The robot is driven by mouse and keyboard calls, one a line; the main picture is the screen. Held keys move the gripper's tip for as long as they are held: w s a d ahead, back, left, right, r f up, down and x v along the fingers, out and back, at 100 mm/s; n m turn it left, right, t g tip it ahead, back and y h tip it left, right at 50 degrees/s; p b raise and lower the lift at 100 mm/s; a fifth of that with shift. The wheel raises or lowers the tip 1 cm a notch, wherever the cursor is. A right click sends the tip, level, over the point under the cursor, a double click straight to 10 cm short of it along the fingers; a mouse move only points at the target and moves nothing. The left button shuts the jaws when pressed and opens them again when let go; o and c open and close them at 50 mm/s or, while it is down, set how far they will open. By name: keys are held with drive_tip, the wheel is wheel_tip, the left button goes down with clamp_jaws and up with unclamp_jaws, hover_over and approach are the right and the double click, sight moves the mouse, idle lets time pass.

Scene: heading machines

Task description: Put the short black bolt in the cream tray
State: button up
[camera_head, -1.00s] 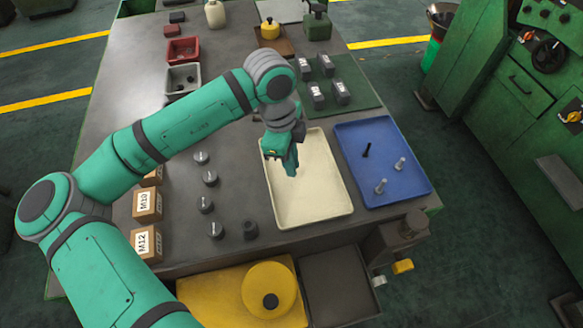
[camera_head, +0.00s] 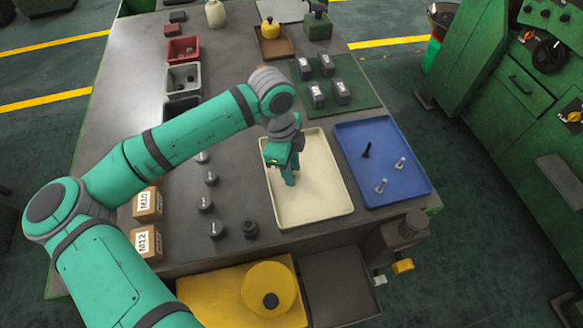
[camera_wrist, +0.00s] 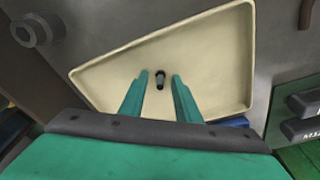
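The cream tray (camera_head: 330,203) lies on the bench near its right side. My gripper (camera_head: 289,181) points down over the left part of this tray. In the wrist view my gripper (camera_wrist: 160,78) has its two fingers apart. A short black bolt (camera_wrist: 160,80) shows between the fingertips, with a gap on each side, against the floor of the cream tray (camera_wrist: 215,60). Whether it rests on that floor I cannot tell for sure. In the head view the fingers hide this bolt.
A blue tray (camera_head: 405,188) right of the cream tray holds another black bolt (camera_head: 367,149) and two silver bolts. Dark knobs (camera_head: 216,229) stand left of the cream tray. A green mat (camera_head: 358,92) with marked blocks lies behind it.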

wheel_tip(320, 180, up, 12)
drive_tip(key=a, duration=0.1)
drive_tip(key=shift+w+a, duration=0.2)
drive_tip(key=shift+a, duration=0.2)
idle(0.7)
